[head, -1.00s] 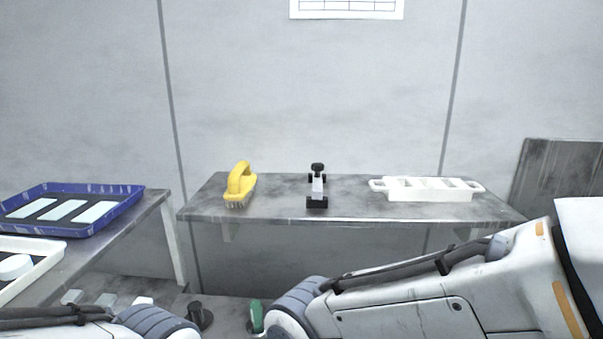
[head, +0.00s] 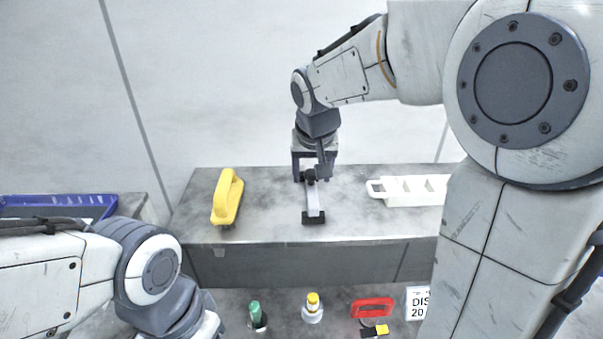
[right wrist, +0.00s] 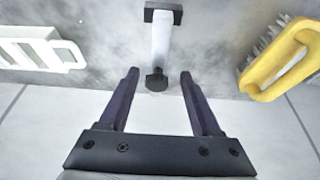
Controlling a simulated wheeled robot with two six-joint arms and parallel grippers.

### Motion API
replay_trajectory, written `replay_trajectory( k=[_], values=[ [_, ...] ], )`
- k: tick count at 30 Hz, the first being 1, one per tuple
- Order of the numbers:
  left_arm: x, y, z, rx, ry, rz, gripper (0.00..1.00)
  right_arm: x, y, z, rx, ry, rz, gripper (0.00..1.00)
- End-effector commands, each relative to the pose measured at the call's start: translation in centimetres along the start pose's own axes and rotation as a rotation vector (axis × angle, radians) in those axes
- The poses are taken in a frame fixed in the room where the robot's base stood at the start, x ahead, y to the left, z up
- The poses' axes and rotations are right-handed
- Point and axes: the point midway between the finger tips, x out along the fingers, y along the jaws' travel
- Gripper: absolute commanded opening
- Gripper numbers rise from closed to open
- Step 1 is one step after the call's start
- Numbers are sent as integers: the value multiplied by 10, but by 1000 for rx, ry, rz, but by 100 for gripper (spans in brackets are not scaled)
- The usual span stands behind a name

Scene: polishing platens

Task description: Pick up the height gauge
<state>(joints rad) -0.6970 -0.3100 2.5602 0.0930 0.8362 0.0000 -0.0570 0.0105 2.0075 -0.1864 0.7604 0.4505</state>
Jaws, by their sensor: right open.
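The height gauge (head: 314,203) stands on the grey shelf, with a black base, a pale column and a black knob on top. My right gripper (head: 311,178) is over its top end, pointing down. In the right wrist view the height gauge (right wrist: 160,40) lies ahead, its black knob between the tips of my right gripper (right wrist: 159,75). The fingers are open, with a gap on both sides of the knob. The left arm shows at lower left in the head view, but its fingers are out of frame.
The shelf (head: 270,225) also holds a yellow brush (head: 228,198) at left and a white rack (head: 405,190) at right. Below are a green-topped item (head: 256,313), a yellow-capped bottle (head: 313,308) and a red-handled item (head: 373,308). A blue tray (head: 60,207) is at far left.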

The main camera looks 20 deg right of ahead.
Motion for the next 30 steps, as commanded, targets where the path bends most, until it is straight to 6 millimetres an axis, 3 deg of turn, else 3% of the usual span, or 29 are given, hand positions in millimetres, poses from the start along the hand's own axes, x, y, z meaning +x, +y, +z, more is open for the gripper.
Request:
replay_trajectory(
  k=[9,14,18,26,27,30],
  values=[
    [-13,1,-1,2,0,0,50,28,1,-3,-2,-4,0,65],
    [-29,2,-2,5,0,0,50,50,5,-8,-1,-7,1,65],
    [-30,2,-2,5,0,0,50,69,4,-7,-2,-3,0,65],
    [-30,2,-2,5,0,0,50,73,4,-7,-2,1,-2,65],
    [-30,2,-2,5,0,0,50,73,4,-7,-2,1,-2,57],
    [-30,2,-2,5,0,0,50,73,4,-7,-2,1,-2,19]
  ],
)
